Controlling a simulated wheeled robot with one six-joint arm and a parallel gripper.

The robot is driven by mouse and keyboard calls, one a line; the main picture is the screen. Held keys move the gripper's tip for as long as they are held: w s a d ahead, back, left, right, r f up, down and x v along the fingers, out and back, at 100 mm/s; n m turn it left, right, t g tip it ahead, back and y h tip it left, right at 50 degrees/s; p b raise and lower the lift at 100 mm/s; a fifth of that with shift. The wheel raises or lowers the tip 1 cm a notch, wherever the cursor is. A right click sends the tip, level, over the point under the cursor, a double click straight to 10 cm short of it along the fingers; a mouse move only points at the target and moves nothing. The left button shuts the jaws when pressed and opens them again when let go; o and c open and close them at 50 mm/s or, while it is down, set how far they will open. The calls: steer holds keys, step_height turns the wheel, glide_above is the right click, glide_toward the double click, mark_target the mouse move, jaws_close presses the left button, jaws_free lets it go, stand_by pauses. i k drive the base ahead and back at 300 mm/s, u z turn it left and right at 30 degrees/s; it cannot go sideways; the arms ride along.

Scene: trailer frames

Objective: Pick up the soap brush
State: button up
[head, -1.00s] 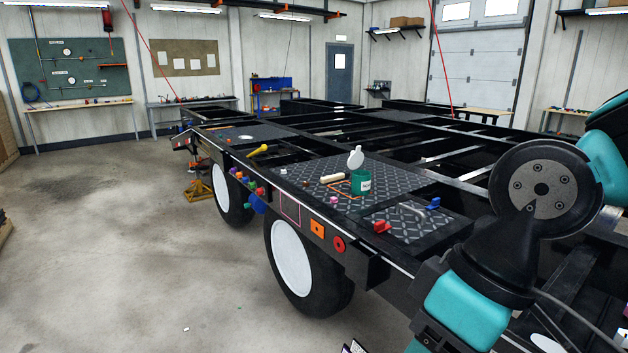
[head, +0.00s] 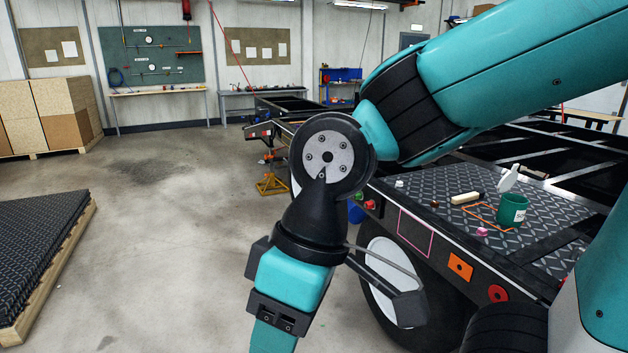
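A short cream bar with a dark end (head: 467,198), which may be the soap brush, lies on the dark checker-plate deck (head: 440,190) of the trailer frame. Just right of it stands a green pot (head: 512,211) with a white label. A white round-ended piece (head: 509,178) sticks up at the pot's top; I cannot tell if it is a lid or a brush. My gripper (head: 280,303) points down in the lower middle, left of the trailer and well apart from these things. Its fingertips run out of the picture's bottom, so its opening is hidden.
An orange outline (head: 482,210) marks the deck near the pot, with a small pink piece (head: 482,232) at the deck edge. The trailer wheel (head: 390,270) is behind my gripper. A pallet of dark plates (head: 40,250) stands at left. The concrete floor between is clear.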

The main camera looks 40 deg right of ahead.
mark_target(479, 194)
steer(key=u, duration=0.05)
steer(key=i, duration=1.65)
steer(key=z, duration=1)
steer(key=i, duration=0.95)
steer(key=z, duration=1.2)
steer(key=i, duration=0.4)
steer(key=z, duration=0.25)
